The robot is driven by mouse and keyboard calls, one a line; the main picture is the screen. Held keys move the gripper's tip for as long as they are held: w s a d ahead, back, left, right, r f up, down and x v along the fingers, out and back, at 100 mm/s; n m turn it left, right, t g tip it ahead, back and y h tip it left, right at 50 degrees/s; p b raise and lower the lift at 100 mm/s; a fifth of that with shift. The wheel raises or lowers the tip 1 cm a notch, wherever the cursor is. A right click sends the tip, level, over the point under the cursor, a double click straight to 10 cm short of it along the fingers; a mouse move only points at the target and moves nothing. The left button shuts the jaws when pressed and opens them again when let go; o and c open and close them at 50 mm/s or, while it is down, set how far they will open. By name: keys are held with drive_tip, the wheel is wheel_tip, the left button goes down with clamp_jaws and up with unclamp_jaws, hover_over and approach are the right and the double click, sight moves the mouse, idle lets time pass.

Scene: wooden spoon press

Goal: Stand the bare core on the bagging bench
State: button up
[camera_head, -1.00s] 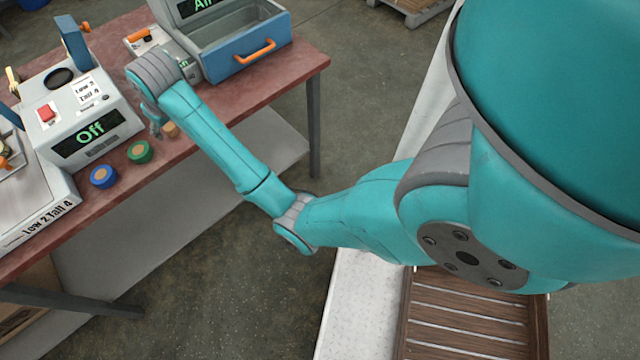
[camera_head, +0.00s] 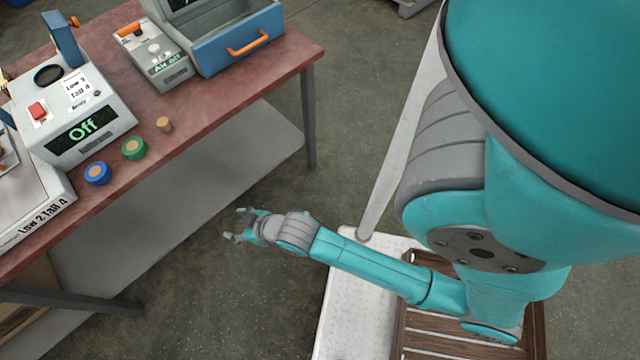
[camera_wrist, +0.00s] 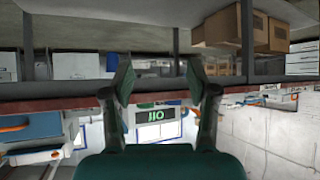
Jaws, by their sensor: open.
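The bare core (camera_head: 164,125), a small tan cylinder, stands upright on the red-topped table (camera_head: 200,105) near its front edge. A green-wrapped piece (camera_head: 134,148) and a blue-wrapped piece (camera_head: 97,173) stand to its left. My gripper (camera_head: 236,225) is open and empty, out over the gap in front of the table and apart from the core. In the wrist view my gripper (camera_wrist: 160,82) has its fingers spread with nothing between them. I cannot tell the core in the wrist view. Which surface is the bagging bench is not clear.
A grey machine reading "Off" (camera_head: 83,131) stands behind the wrapped pieces. A smaller control box (camera_head: 150,55) and a blue-fronted drawer unit (camera_head: 240,48) stand at the back. A white surface (camera_head: 350,300) with a slatted wooden tray (camera_head: 470,338) is at lower right.

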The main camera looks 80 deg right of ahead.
drive_tip(key=s+a+r+n+t+y, duration=0.1)
drive_tip(key=s+a+r+t, duration=0.1)
drive_tip(key=s+r, duration=0.5)
drive_tip(key=s+a+r+t, duration=0.2)
drive_tip(key=s+r, duration=0.6)
drive_tip(key=s, duration=0.8)
drive_tip(key=shift+a+n+t+y, duration=0.3)
drive_tip(key=shift+a+n+y, duration=0.1)
drive_tip(key=shift+a, duration=0.7)
